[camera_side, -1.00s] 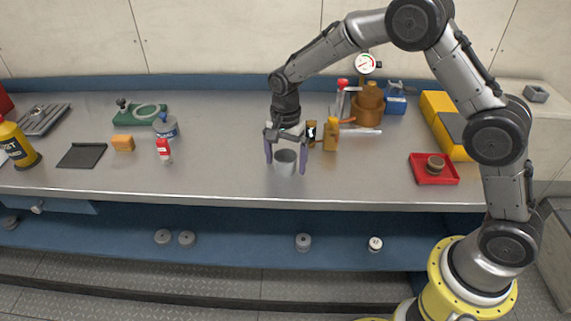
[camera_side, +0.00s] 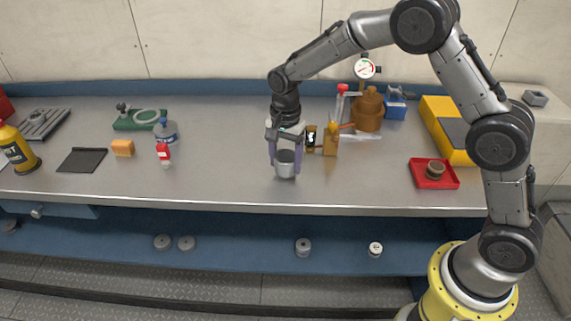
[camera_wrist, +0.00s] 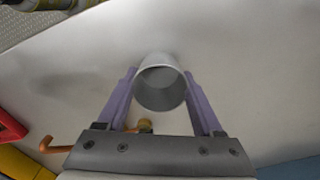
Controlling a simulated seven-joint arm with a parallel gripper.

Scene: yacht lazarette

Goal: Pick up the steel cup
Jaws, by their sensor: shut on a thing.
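The steel cup (camera_side: 286,166) is a small grey cup, upright on or just at the steel bench top in the side view. It also shows in the wrist view (camera_wrist: 161,90), its open mouth toward the camera. My gripper (camera_side: 286,160) points down, and its two purple fingers (camera_wrist: 162,85) are shut on the cup from opposite sides. I cannot tell whether the cup's base is touching the bench.
Amber bottles (camera_side: 330,141) stand close behind and right of the cup. The bench front around the cup is clear.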

